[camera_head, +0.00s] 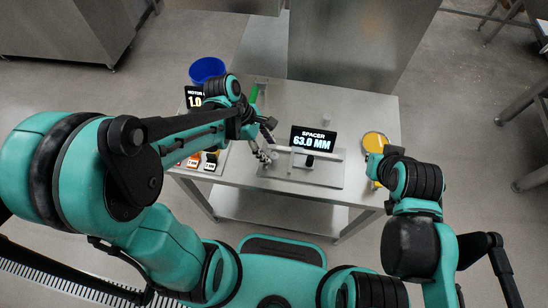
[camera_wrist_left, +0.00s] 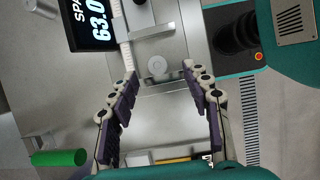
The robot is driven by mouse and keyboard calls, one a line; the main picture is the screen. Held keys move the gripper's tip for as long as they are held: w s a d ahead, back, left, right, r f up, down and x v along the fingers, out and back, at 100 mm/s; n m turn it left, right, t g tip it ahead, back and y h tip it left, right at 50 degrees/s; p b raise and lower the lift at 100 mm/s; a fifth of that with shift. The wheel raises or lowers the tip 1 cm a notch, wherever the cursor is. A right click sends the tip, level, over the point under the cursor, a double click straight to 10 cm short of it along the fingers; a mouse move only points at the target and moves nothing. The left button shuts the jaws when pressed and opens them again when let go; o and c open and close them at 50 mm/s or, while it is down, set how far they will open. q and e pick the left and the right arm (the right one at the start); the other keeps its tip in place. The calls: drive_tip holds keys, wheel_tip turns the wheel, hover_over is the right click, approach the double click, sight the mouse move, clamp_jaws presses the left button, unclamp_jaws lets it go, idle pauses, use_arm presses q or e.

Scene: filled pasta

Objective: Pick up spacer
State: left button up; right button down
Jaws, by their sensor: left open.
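A small pale round piece (camera_wrist_left: 157,65), which looks like the spacer, sits on a metal plate (camera_wrist_left: 165,45) in the left wrist view. My left gripper (camera_wrist_left: 160,75) is open, its two purple-padded fingers spread with the fingertips on either side of the round piece. No contact between fingers and piece is visible. In the head view the left gripper (camera_head: 268,145) hangs over the left end of the metal plate (camera_head: 325,177). A black display (camera_head: 313,139) reads "SPACER 63.0 MM". My right arm is at the right; its fingertips cannot be made out.
A pale measuring rail (camera_wrist_left: 122,35) runs beside the display. A green cylinder (camera_wrist_left: 60,158) lies near the left edge of the wrist view. A blue bin (camera_head: 207,69) and a yellow round dish (camera_head: 375,143) stand at opposite sides. The back right of the table (camera_head: 365,105) is clear.

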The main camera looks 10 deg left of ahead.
sight(273, 156)
use_arm(q)
drive_tip(key=b+x, duration=0.2)
drive_tip(key=x, duration=0.4)
drive_tip(key=shift+w+f+b, duration=0.2)
drive_tip(key=shift+f+b, duration=0.05)
drive_tip(key=shift+b, duration=0.05)
drive_tip(key=shift+r, duration=0.1)
clamp_jaws()
